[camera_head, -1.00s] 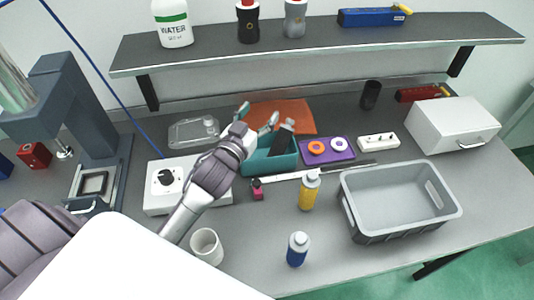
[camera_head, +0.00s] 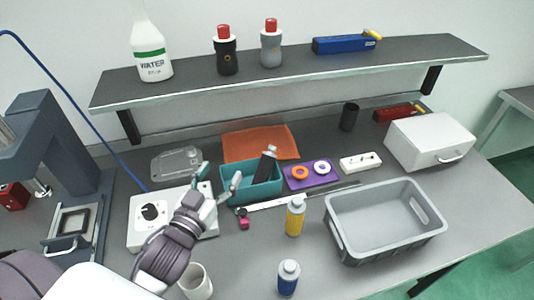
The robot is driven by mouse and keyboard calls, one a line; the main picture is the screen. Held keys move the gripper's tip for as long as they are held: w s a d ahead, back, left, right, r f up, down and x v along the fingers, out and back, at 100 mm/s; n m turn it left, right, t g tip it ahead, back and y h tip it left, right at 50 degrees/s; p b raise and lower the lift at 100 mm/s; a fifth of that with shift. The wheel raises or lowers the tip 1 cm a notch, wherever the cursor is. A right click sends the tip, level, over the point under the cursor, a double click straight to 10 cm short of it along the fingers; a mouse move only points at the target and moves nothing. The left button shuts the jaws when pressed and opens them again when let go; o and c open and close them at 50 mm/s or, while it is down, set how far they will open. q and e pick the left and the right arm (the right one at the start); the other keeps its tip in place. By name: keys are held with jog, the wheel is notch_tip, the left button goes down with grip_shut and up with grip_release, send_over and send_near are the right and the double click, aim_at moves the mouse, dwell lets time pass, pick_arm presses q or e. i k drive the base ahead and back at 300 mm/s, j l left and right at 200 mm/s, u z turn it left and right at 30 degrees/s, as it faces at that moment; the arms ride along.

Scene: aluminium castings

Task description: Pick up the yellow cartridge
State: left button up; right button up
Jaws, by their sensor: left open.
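The yellow cartridge (camera_head: 295,220) stands upright on the grey bench, left of the grey crate (camera_head: 335,232). It has a pale grey cap and nothing touches it. My left gripper (camera_head: 217,182) is open, with its two fingers spread and nothing between them. It is to the left of the cartridge and a little farther back, near the white box with a dial (camera_head: 142,232) and the teal bin (camera_head: 232,197). My right gripper does not show.
A blue cartridge (camera_head: 288,280) stands in front of the yellow one. A white mug (camera_head: 196,284) is at the front left. A shelf (camera_head: 290,65) overhangs the back.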

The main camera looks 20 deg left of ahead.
aim_at(296, 207)
jog(key=k, duration=1.5)
